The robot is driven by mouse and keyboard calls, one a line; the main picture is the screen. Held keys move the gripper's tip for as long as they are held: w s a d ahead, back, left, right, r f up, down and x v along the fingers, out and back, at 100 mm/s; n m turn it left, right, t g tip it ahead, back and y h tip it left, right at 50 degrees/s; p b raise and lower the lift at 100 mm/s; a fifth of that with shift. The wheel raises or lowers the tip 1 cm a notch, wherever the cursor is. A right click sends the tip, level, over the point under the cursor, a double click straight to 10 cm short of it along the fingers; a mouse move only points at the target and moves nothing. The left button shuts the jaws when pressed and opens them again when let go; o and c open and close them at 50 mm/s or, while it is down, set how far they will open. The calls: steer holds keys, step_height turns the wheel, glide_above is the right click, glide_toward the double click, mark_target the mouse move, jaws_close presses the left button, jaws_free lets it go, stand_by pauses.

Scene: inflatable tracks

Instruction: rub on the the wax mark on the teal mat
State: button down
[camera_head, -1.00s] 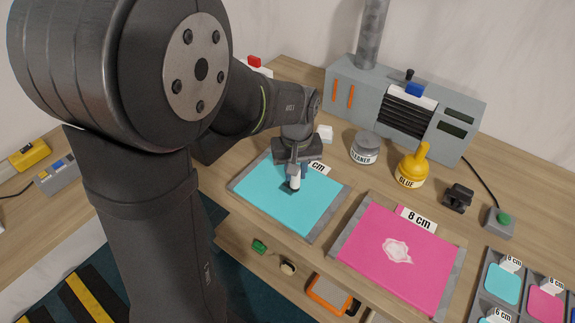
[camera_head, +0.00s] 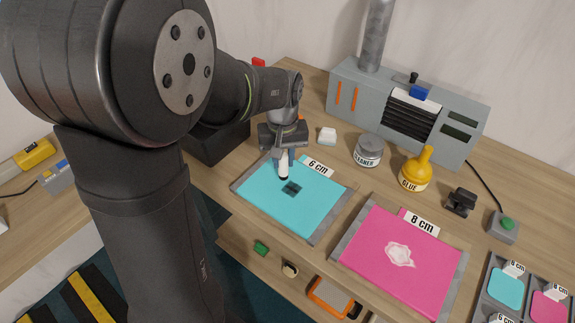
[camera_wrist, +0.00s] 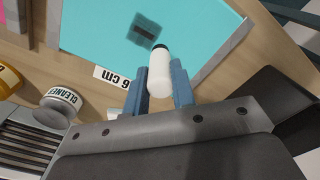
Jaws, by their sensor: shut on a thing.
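The teal mat (camera_head: 270,193) lies on the bench in front of my arm, beside a "6 cm" label (camera_head: 319,166). A dark square mark (camera_head: 292,189) shows near its middle; it also shows in the wrist view (camera_wrist: 144,28). My gripper (camera_head: 284,160) is shut on a white stick with a dark tip (camera_head: 284,167). In the wrist view the white stick (camera_wrist: 159,75) sits between the blue-grey fingers (camera_wrist: 160,88), its dark tip pointing at the mat. The tip is beside the mark; I cannot tell whether it touches the mat.
A pink mat (camera_head: 380,270) with a whitish patch lies to the right. Behind stand a cleaner jar (camera_head: 369,150), a yellow glue bottle (camera_head: 415,172), a white block (camera_head: 327,136) and a grey machine (camera_head: 375,105). A green piece (camera_head: 261,248) lies near the front.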

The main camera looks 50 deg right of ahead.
steer(key=shift+r, duration=2.95)
steer(key=w+a+f+n, duration=0.1)
steer(key=w+a+f, duration=0.2)
steer(key=w+a, duration=0.35)
steer(key=w+a+f+n, duration=0.1)
steer(key=w+a+f, duration=0.25)
steer(key=w, duration=0.55)
steer(key=w+a+f+n, duration=0.1)
steer(key=w+a+f, duration=0.35)
steer(key=w, duration=0.35)
steer(key=w+a+f+n, duration=0.2)
steer(key=w+a+f, duration=0.1)
steer(key=a, duration=0.6)
steer(key=w+a+f+n, duration=0.2)
steer(key=a+f, duration=0.3)
steer(key=a, duration=0.5)
steer(key=w+a+f+n, duration=0.2)
steer(key=w+a+f, duration=0.2)
steer(key=a, duration=0.6)
steer(key=shift+f, duration=0.3)
steer(key=shift+w, duration=0.1)
